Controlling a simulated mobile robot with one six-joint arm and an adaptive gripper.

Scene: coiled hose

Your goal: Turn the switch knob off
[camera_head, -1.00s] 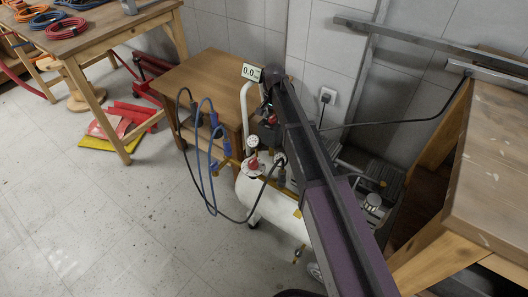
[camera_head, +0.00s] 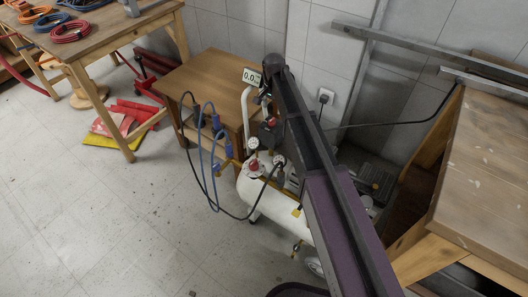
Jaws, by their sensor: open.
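A white air compressor tank (camera_head: 282,208) stands on the floor in the middle of the head view. A small red knob (camera_head: 272,121) shows on the dark switch box (camera_head: 268,134) above it. My gripper (camera_head: 264,98) is small and dark at the far end of my arm, just above and slightly left of the red knob. It is open, and my arm hides most of it. I cannot tell whether it touches the knob. A second red knob (camera_head: 254,165) sits lower, beside round gauges. My arm covers the compressor's right part.
A small display reading 0.0 (camera_head: 252,76) stands beside a white pipe. Blue and black hoses (camera_head: 205,150) hang left of the tank. A wooden cabinet (camera_head: 205,80) stands behind, and a workbench (camera_head: 490,170) at right.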

